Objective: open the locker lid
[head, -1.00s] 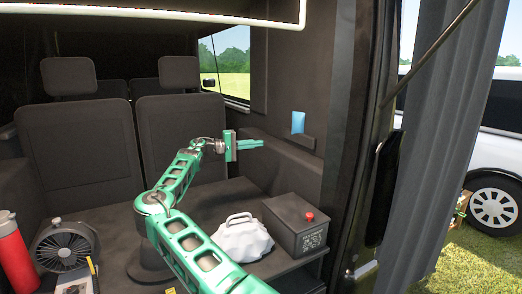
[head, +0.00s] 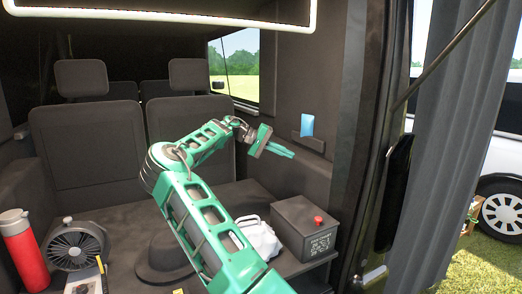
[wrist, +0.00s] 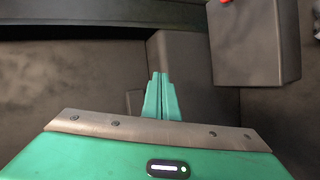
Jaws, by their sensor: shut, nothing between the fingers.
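My gripper (head: 291,154) is shut and empty, its green fingers together and pointing right toward the van's side wall. In the wrist view, the shut fingers (wrist: 161,80) show in front of dark grey panels and a box-like block (wrist: 188,65). A dark grey boxed ledge (head: 313,174) runs along the side wall, behind and below my gripper. It may be the locker, but no lid seam or handle is clear. I cannot tell whether the fingers touch it.
A dark box with a red knob (head: 303,230) stands right of a white jug (head: 262,238), which my arm partly covers. A fan (head: 75,245) and a red bottle (head: 24,250) stand at left. Seats (head: 90,140) are behind. A blue item (head: 307,125) is on the wall.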

